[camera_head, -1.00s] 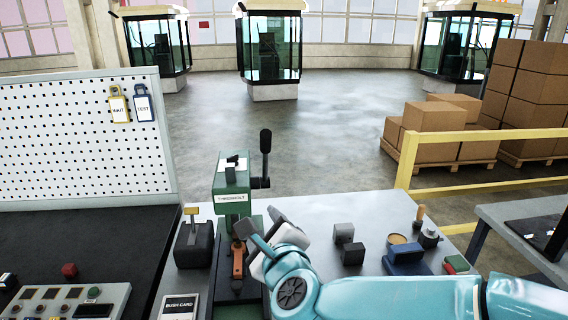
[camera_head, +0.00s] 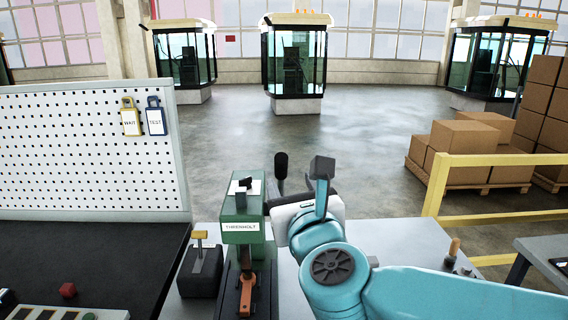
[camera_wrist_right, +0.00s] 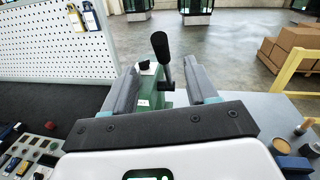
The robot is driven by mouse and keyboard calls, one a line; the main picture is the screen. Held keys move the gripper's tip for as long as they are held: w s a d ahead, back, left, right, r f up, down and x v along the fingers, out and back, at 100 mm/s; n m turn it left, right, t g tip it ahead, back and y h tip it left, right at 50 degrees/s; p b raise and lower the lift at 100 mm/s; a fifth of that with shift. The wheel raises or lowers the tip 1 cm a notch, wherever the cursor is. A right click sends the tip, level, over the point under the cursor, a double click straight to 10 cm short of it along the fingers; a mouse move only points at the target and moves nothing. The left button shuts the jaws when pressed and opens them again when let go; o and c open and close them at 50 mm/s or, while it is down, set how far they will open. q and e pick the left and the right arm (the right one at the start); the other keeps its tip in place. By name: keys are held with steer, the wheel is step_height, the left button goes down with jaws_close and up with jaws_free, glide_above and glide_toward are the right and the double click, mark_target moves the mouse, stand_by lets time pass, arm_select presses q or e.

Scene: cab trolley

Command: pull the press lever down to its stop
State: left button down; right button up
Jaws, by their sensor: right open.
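The green press (camera_head: 242,215) with the label "THRESHOLT" stands on the grey bench. Its lever is upright on the right side, with a black grip (camera_head: 281,165). My right gripper (camera_head: 308,180) is beside the lever, at about the height of its grip, and is open. In the right wrist view the black lever grip (camera_wrist_right: 160,46) rises beyond and between the two spread fingers (camera_wrist_right: 162,82). No contact between fingers and lever shows. The lower lever and its pivot are partly hidden by my gripper. My left gripper is not in view.
A dark block with a yellow-topped handle (camera_head: 200,262) stands left of the press. An orange part (camera_head: 247,294) lies at the press base. A pegboard (camera_head: 90,150) with two tags is at left. A yellow rail (camera_head: 500,160) and cartons are at right. Space behind the press is clear.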

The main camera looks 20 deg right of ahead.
mark_target(284, 166)
steer(key=w+p, duration=0.1)
steer(key=w, duration=0.2)
steer(key=w+d+p, duration=0.1)
steer(key=w, duration=0.3)
steer(key=w+p, duration=0.1)
steer(key=w, duration=0.3)
steer(key=shift+w+d, duration=0.2)
steer(key=shift+d, duration=0.1)
steer(key=shift+w+f, duration=0.1)
steer(key=shift+w, duration=0.4)
steer(key=shift+s, duration=0.1)
